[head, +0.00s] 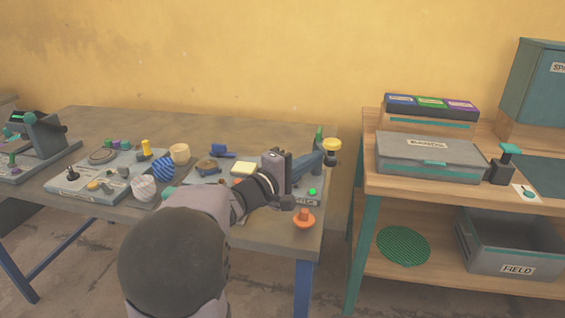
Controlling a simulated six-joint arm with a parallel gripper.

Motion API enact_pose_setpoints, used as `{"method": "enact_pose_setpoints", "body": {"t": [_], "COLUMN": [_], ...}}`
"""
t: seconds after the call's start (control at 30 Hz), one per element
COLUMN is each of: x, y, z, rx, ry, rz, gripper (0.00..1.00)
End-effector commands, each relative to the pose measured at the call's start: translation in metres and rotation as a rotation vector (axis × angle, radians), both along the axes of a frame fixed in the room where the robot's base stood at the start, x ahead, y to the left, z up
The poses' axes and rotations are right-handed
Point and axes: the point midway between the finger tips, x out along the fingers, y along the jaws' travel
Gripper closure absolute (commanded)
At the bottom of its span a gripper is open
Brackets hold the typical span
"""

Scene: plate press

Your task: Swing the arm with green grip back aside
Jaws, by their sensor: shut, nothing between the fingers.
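My gripper (287,166) is shut and empty, just left of the swing arm in the picture. I cannot tell whether it touches the arm. My gripper and wrist hide part of the press and its base.
A wooden shelf (375,180) stands right, beyond a gap.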

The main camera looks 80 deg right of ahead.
Motion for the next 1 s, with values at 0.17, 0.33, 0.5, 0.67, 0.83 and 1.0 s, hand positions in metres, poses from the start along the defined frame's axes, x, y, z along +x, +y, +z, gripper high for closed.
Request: {"method": "enact_pose_setpoints", "body": {"t": [0.17,0.33,0.5,0.67,0.83,1.0], "x": [-0.018,-0.02,-0.02,-0.02,-0.019,-0.01], "y": [0.002,0.002,0.002,0.002,0.003,0.012], "z": [0.0,0.002,0.003,0.003,0.002,0.002], "rx": [-0.009,-0.009,-0.008,-0.007,-0.007,-0.005], "ry": [-0.003,-0.004,-0.003,-0.004,-0.004,-0.003], "rz": [-0.034,-0.033,-0.033,-0.033,-0.032,-0.026], "gripper": [1.0,1.0,1.0,1.0,1.0,1.0]}}
